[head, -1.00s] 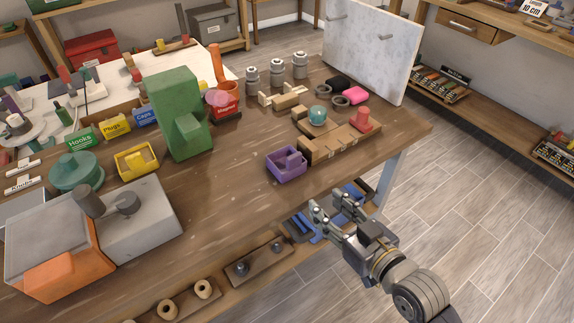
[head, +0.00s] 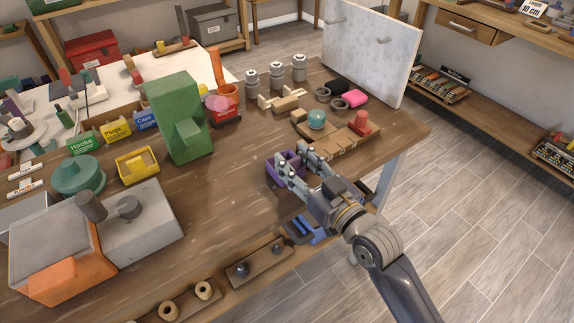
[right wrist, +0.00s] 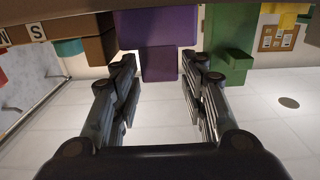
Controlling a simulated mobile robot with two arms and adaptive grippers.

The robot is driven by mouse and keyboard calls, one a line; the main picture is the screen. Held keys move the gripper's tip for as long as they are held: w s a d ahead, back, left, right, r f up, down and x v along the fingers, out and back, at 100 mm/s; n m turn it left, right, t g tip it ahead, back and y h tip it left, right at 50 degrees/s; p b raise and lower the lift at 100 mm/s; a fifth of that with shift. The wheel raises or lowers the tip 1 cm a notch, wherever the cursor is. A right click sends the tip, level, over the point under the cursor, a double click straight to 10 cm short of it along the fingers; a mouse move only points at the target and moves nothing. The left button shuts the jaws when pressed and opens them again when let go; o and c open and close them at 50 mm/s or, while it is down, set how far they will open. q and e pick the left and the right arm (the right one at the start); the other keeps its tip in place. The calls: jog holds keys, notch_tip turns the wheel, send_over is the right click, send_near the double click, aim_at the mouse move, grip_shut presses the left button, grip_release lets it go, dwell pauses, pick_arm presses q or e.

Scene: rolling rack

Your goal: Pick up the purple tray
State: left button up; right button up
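The purple tray (head: 271,169) sits near the front edge of the wooden workbench, partly hidden behind my right gripper in the head view. My right gripper (head: 292,160) is open, with its fingers reaching toward the tray from the front right. In the right wrist view the tray (right wrist: 157,28) lies ahead, in line with the gap between the spread fingers (right wrist: 160,68). Nothing is held between the fingers. I cannot tell whether a finger touches the tray. My left gripper is not in view.
A long wooden block (head: 338,148) stands just right of the tray, with a red piece (head: 362,123) at its end. A green block (head: 180,118) stands farther left. Bare bench top (head: 225,185) lies left of the tray. A lower shelf holds blue items (head: 300,229).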

jog(key=shift+w+a, duration=0.45)
jog(key=shift+w, duration=0.15)
jog(key=c, duration=0.9)
jog(key=shift+c, duration=0.2)
jog(key=shift+r, duration=0.1)
grip_shut()
